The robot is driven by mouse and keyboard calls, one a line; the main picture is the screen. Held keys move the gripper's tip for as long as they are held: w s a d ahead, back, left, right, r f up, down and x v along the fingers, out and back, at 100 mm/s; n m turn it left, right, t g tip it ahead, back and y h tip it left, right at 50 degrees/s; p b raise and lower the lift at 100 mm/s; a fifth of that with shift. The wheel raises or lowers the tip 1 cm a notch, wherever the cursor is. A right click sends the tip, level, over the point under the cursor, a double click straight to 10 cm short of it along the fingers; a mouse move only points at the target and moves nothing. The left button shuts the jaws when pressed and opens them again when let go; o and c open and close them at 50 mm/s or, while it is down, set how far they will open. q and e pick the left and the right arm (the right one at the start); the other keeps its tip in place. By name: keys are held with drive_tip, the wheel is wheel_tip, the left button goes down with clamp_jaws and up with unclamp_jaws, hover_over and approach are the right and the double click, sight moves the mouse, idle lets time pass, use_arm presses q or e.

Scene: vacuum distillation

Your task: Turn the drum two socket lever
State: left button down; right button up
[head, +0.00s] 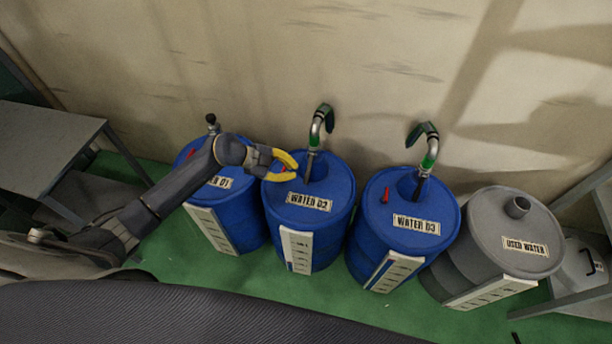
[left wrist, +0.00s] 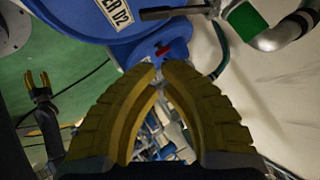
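Drum two is the blue drum labelled WATER D2 (head: 309,202), with a green-tipped metal pipe (head: 316,128) rising from its top. A small red lever on its top shows in the left wrist view (left wrist: 162,50), just beyond my fingertips. My left gripper (head: 297,170) is over the rear left of drum two's top, and its yellow fingers also fill the left wrist view (left wrist: 160,72). Their tips come together with nothing seen between them; contact with the lever cannot be told. My right gripper (left wrist: 38,80), at the left of the left wrist view, has its fingers apart and empty.
Blue drum WATER D1 (head: 228,222) stands left, partly behind my left arm. Blue drum WATER D3 (head: 405,238), with a red lever (head: 386,195) and pipe, and the grey USED WATER drum (head: 490,230) stand right. A grey table (head: 40,140) is far left. The wall is close behind.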

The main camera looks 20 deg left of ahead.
use_arm(q)
hover_over(306, 182)
drive_tip(key=s, duration=0.2)
wheel_tip(306, 182, down, 4)
drive_tip(key=shift+w+f, duration=0.65)
drive_tip(key=shift+f, duration=0.1)
drive_tip(key=shift+w+f, duration=0.4)
drive_tip(key=shift+f, duration=0.4)
drive_tip(key=shift+f, duration=0.15)
drive_tip(key=shift+f+t, duration=0.2)
drive_tip(key=shift+t, duration=0.1)
